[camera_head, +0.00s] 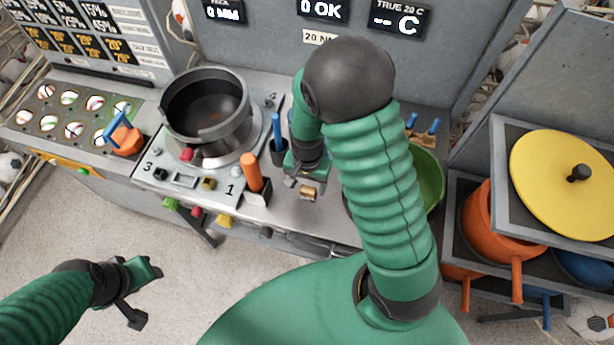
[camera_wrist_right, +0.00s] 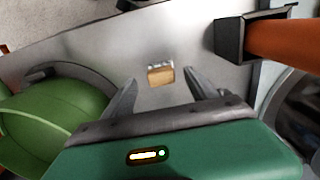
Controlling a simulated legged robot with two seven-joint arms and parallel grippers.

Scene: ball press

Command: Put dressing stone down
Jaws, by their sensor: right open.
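The dressing stone (camera_head: 308,192), a small tan block with a grey side, lies on the grey metal bench top near its front edge. In the right wrist view the stone (camera_wrist_right: 160,76) sits just beyond and between the two spread fingertips, touching neither. My right gripper (camera_head: 300,179) is open and empty above the bench, right by the stone; its fingers also show in the right wrist view (camera_wrist_right: 160,88). My left gripper (camera_head: 146,294) hangs over the floor at the lower left, its fingers apart, with nothing between them.
An orange-handled tool (camera_head: 251,172) in a dark holder and a blue-handled tool (camera_head: 277,130) stand left of my right gripper. A dark round pot (camera_head: 205,105) is further left. A green bowl (camera_head: 429,180) lies to the right, partly behind my arm.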

